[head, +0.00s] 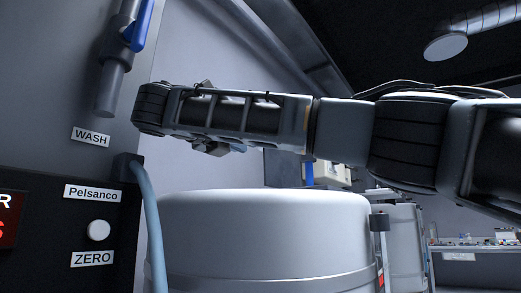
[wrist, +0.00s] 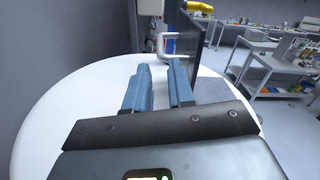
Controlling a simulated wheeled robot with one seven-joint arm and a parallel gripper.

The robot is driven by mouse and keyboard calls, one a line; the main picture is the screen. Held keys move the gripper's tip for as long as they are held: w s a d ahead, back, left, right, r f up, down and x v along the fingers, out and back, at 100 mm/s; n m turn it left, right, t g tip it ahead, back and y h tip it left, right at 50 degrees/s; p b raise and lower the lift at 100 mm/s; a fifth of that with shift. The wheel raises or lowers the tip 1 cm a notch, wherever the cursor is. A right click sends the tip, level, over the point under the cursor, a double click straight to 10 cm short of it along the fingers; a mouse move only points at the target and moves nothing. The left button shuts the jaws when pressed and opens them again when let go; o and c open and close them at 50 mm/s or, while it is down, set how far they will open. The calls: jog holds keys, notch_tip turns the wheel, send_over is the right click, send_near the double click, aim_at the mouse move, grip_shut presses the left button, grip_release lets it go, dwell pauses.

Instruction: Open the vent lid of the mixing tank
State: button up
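The mixing tank appears to be the pale round drum (head: 265,225) below my arm in the head view. In the wrist view its smooth white top (wrist: 75,110) spreads beneath my gripper (wrist: 161,68). The two blue fingers are a small way apart, with nothing visible between them. They point across the top toward a dark upright plate (wrist: 199,38) with a pale bent handle (wrist: 160,46) beside it, beyond the fingertips. I cannot tell whether this plate is the vent lid.
A panel with WASH (head: 90,137) and ZERO (head: 92,259) labels and a blue-handled valve (head: 140,28) stands at left. A pale hose (head: 152,225) runs beside the drum. Benches (wrist: 270,70) stand at right in the wrist view, with open floor before them.

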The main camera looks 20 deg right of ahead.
aim_at(275, 161)
jog(key=p+x, duration=0.5)
jog(key=shift+w+d+r, duration=0.1)
jog(key=shift+w+d, duration=0.05)
jog(key=shift+d, duration=0.2)
jog(key=shift+p+x, duration=0.35)
jog(key=shift+x, duration=0.5)
grip_shut()
